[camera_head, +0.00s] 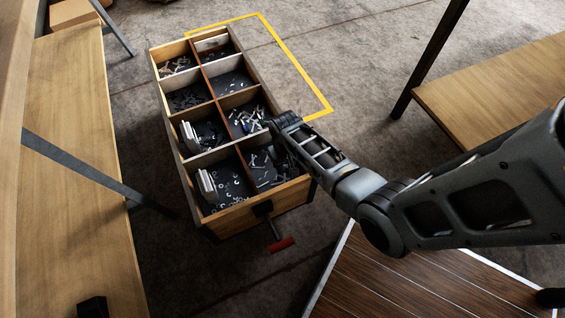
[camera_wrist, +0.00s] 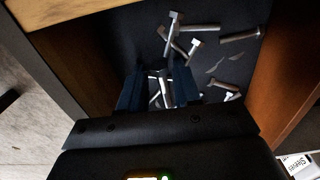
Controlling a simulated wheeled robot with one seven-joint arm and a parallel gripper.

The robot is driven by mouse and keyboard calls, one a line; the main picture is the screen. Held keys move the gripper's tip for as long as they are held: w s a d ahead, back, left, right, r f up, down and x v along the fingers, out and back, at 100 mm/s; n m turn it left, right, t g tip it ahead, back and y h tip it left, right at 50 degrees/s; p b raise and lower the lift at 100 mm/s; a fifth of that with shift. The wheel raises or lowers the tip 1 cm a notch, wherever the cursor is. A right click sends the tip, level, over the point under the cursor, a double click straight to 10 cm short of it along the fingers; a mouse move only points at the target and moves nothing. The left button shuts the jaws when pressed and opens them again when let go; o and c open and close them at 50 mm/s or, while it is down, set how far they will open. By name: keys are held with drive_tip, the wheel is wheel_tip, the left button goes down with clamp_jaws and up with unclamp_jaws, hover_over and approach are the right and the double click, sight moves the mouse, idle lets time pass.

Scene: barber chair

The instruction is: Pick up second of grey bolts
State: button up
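Several grey bolts lie loose on the dark floor of a compartment. In the wrist view, some cross each other (camera_wrist: 172,36) beyond the fingers, one lies at the upper right (camera_wrist: 240,34), and others lie between and around the fingertips. In the head view, they are small in the front right compartment (camera_head: 264,172). My gripper (camera_wrist: 158,88) is open, its two dark blue fingers reaching down into that compartment. I cannot tell whether they touch a bolt. In the head view, my gripper (camera_head: 282,128) is over the right side of the box, and my arm hides part of it.
The wooden box (camera_head: 236,223) has several compartments with small hardware; white packs (camera_head: 190,137) stand in the left ones. Compartment walls rise close beside my gripper. A red-handled clamp (camera_head: 281,245) hangs at the box front. Wooden benches (camera_head: 60,100) flank the floor left and right (camera_head: 500,95).

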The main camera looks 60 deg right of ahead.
clamp_jaws()
